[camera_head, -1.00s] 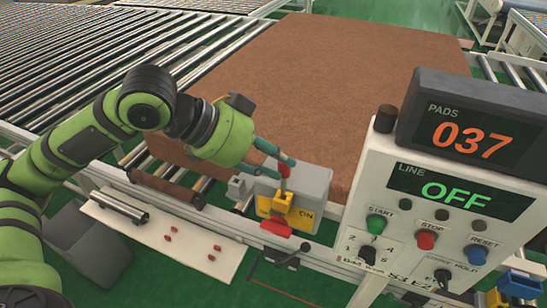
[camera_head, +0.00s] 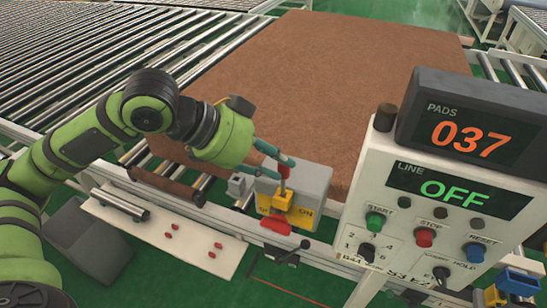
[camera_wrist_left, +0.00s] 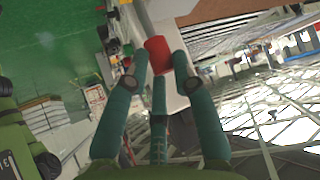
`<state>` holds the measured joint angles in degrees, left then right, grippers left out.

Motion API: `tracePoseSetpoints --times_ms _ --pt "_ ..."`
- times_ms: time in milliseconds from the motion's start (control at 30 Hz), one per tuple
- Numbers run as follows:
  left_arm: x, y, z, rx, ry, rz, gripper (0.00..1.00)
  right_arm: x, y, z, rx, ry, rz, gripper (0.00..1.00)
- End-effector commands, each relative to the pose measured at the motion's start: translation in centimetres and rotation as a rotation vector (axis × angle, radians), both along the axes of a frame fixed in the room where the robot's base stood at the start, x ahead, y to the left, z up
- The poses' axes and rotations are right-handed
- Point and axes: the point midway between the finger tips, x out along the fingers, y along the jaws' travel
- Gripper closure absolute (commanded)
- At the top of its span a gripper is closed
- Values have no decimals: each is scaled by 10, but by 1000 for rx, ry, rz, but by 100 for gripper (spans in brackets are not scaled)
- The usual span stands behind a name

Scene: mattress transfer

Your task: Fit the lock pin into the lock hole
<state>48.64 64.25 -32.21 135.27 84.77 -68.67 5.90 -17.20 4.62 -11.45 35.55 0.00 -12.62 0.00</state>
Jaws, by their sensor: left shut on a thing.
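My left gripper (camera_head: 274,158) is shut on the red end of the lock pin (camera_head: 284,172), just above the grey switch box (camera_head: 312,182). In the left wrist view the pin's red head (camera_wrist_left: 157,46) sits between the fingertips, and a grey shaft extends away from it. A yellow piece (camera_head: 281,200) stands on the front of the box, directly below the pin, with a red part (camera_head: 276,225) under it. The lock hole cannot be made out. The pin's lower end is hidden, so I cannot tell whether it is in the hole. My right gripper is not in view.
A control panel (camera_head: 402,168) stands close on the right, its display reading LINE OFF. A large brown pad (camera_head: 330,80) lies on the rollers behind the box. A pale shelf (camera_head: 190,255) with several small red pieces is at front left.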

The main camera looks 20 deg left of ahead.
Motion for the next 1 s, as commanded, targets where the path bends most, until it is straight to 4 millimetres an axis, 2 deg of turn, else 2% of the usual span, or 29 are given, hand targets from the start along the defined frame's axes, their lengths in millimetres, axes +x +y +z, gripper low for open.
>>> tracePoseSetpoints --times_ms 1000 --pt "0 0 -27 0 -1 -1 100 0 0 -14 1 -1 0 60"
